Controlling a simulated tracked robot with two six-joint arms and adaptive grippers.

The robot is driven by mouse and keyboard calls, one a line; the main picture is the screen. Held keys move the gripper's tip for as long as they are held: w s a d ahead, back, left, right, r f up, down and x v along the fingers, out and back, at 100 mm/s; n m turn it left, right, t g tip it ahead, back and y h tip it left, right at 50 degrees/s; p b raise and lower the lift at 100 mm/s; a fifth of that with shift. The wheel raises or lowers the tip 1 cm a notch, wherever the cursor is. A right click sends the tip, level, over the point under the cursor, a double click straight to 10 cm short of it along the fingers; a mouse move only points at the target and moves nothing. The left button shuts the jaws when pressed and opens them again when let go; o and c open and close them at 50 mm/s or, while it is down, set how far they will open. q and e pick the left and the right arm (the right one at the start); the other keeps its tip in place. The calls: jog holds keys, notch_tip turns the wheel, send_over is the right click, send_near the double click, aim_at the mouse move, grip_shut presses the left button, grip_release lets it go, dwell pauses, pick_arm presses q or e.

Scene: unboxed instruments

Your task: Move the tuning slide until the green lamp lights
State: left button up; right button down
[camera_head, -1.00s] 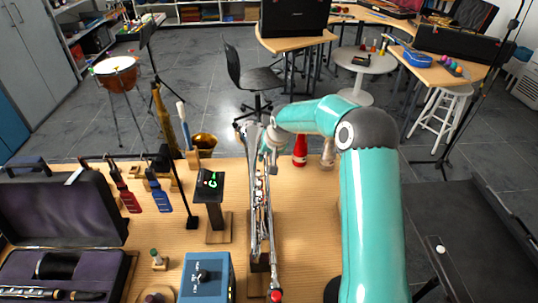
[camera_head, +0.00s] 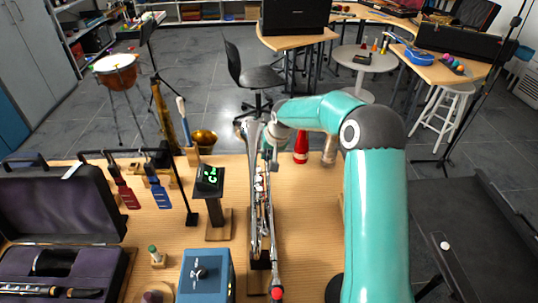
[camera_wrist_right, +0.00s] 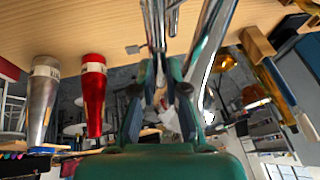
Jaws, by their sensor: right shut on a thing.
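A long silver brass instrument (camera_head: 262,215) lies on a wooden stand on the table, pointing away from me. My right gripper (camera_head: 268,150) is at its far end, shut on the tuning slide (camera_wrist_right: 160,32). In the right wrist view the fingers (camera_wrist_right: 162,82) sit around silver tubing; the exact contact is partly hidden. A black tuner (camera_head: 210,179) on a wooden-based post stands left of the instrument, its screen showing green characters too small to read surely. I cannot make out a separate green lamp. My left gripper is not in view.
A blue box with a black knob (camera_head: 206,278) stands at the near edge, left of the instrument. An open dark case (camera_head: 60,215) fills the left. A gold-belled instrument (camera_head: 203,139) stands behind the tuner.

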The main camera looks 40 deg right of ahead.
jog(key=c, duration=1.5)
grip_release()
jog(key=shift+o, duration=0.2)
jog(key=shift+r, duration=0.1)
jog(key=v, duration=1.1)
jog(key=shift+s+r, duration=0.2)
jog(key=shift+r, duration=0.1)
jog(key=shift+a, duration=0.1)
